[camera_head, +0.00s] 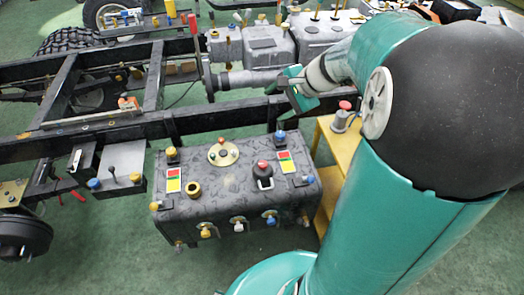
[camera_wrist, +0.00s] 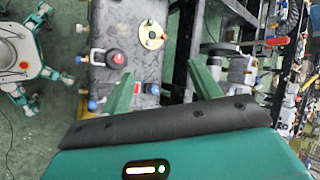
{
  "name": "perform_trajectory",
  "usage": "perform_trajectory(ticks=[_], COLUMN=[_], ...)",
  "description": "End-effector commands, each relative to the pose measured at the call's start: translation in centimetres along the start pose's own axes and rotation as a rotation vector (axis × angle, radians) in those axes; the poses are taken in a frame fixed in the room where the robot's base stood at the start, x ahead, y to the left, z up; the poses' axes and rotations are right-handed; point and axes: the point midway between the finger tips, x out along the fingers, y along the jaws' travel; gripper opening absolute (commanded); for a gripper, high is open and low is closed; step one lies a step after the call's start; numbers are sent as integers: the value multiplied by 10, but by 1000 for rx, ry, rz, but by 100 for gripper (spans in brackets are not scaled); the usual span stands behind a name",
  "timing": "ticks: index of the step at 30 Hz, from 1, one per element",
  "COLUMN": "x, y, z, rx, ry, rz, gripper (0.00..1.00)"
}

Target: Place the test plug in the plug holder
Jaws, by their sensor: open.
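A grey cylinder with a red knob (camera_head: 343,115) stands upright on a yellow stand (camera_head: 327,150), right of the black tank. A black fitting with a red top (camera_head: 263,174) stands on the tank and also shows in the wrist view (camera_wrist: 116,60). A brass ring with a dark opening (camera_head: 193,190) sits further left on the tank. I cannot tell for certain which of these is the test plug or the plug holder. My gripper (camera_head: 298,88) is open and empty above the chassis rail, left of the grey cylinder. Its two green fingers stand wide apart in the wrist view (camera_wrist: 162,85).
The black tank (camera_head: 225,205) carries coloured caps, labels and a round brass plate (camera_head: 223,152). Dark frame rails (camera_head: 100,130) run behind it. A red-handled lever (camera_head: 194,45) stands up left of my gripper.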

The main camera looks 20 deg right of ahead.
Motion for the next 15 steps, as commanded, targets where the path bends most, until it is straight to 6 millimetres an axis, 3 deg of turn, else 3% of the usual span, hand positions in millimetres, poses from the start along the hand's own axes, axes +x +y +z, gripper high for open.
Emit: perform_trajectory(ticks=[1,6,12,15], x=[-6,-26,-55,-70], y=[0,18,52,69], z=[28,101,160,179], rx=[-111,-481,-907,-1106], ry=[4,32,87,125], rz=[35,161,280,326], gripper=[62,62,62,62])
